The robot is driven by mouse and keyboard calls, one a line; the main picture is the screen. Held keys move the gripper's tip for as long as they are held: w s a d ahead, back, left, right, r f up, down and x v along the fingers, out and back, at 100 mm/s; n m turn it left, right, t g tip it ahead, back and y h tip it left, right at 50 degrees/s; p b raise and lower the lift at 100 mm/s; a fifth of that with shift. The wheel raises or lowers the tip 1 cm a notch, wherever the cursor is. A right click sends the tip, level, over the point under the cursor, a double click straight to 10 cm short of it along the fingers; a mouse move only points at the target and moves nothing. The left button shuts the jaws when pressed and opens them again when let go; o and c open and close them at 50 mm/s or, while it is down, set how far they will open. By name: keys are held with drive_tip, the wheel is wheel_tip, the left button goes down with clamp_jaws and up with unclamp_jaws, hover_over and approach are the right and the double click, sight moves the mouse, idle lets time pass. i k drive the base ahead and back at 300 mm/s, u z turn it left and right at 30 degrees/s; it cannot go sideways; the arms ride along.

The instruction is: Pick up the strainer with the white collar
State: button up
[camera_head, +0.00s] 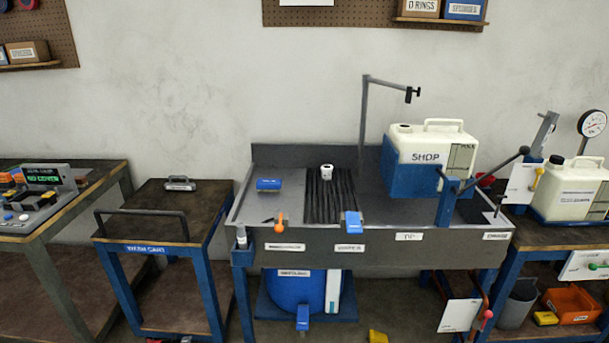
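A small white ring-shaped piece with a dark centre (326,172) stands near the back of the black ribbed mat (322,203) in the grey sink bench (255,205). It looks like the strainer with the white collar, but it is too small to see any mesh. Nothing covers it from above. My gripper is not in view.
A blue block (268,184) lies left of the mat, and another blue piece (351,222) sits at the front rim. A grey post with an arm (365,125) rises behind. A cream jug (436,145) in a blue cradle (405,180) stands to the right.

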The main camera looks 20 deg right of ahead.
sight(326, 169)
drive_tip(key=z, duration=0.65)
drive_tip(key=k, duration=0.15)
drive_tip(key=u, duration=2.25)
drive_tip(key=k, duration=0.25)
drive_tip(key=u, duration=2.15)
drive_tip(key=k, duration=1.35)
drive_tip(key=z, duration=0.05)
